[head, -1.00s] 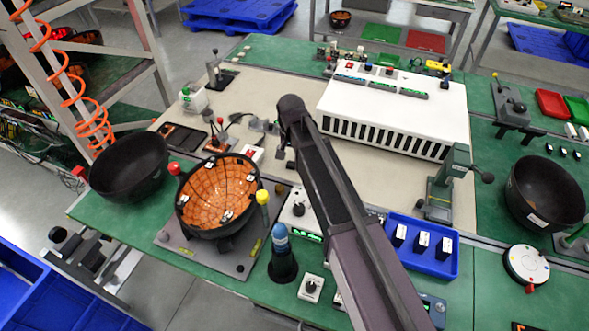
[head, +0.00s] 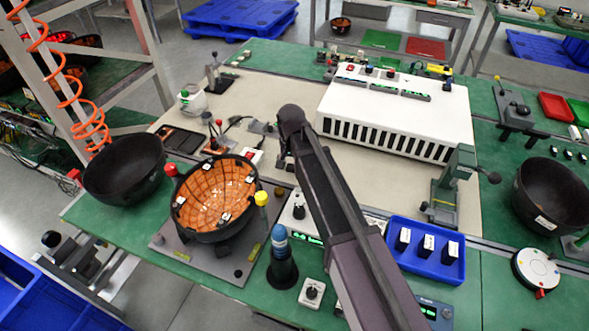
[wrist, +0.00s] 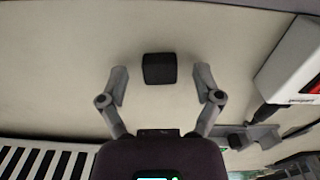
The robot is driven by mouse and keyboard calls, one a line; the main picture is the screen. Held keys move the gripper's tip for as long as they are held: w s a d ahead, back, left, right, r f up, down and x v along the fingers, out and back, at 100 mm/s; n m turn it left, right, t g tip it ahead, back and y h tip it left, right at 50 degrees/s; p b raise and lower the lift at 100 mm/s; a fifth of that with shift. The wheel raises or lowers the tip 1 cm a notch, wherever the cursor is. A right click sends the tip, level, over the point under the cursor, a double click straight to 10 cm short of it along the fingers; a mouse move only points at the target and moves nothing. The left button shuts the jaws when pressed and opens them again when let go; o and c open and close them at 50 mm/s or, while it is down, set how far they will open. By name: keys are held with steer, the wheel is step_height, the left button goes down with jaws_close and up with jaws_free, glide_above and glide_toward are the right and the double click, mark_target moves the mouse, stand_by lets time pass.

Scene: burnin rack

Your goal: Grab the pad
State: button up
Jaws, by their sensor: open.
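A small black block (wrist: 159,68), which looks like the pad, sits on the beige mat in the wrist view. My gripper (wrist: 161,84) is open, with one grey finger on each side of the block and clear space between each finger and it. The block lies slightly beyond the line of the fingertips. I cannot tell the height of the fingers above it. In the head view my arm covers most of the gripper, and I cannot make out the block there.
A white slotted box (head: 395,115) stands right of my arm in the head view. A black bowl with an orange lining (head: 213,197) is on the left, and a blue tray (head: 428,262) is at front right. Bare beige mat (wrist: 60,60) surrounds the block.

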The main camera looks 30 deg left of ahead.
mark_target(291, 166)
steer(key=c, duration=0.8)
steer(key=shift+o, duration=0.2)
steer(key=shift+r, duration=0.1)
step_height(291, 166, up, 10)
steer(key=p, duration=1)
stand_by(0.5)
